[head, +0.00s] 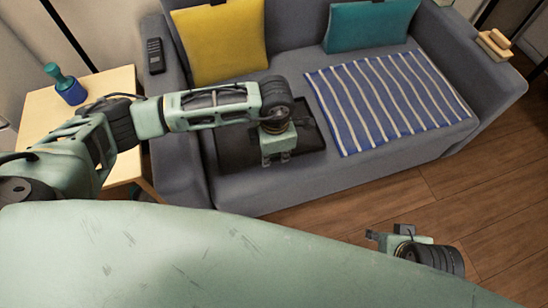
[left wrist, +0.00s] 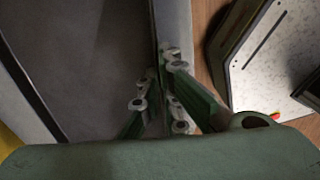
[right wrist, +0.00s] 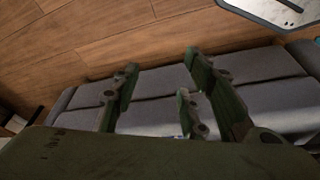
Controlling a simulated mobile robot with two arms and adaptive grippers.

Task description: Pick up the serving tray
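The serving tray (head: 312,138) is dark and flat, and lies on the front of the sofa seat. In the head view my left arm covers part of it. My left gripper (head: 277,160) is at the tray's front edge. In the left wrist view, the tray (left wrist: 95,60) fills the left half, and my left gripper's fingers (left wrist: 160,85) are close together on either side of its rim, seemingly closed on it. My right gripper (head: 385,240) is over the floor in front of the sofa, away from the tray. In the right wrist view, its fingers (right wrist: 160,90) are apart and empty.
The grey sofa (head: 300,190) holds a yellow cushion (head: 220,40), a teal cushion (head: 368,24), a striped blanket (head: 390,100) and a remote (head: 154,55). A side table (head: 100,88) with a blue-green vase (head: 68,90) stands at left. Wooden floor (head: 390,205) is clear at right.

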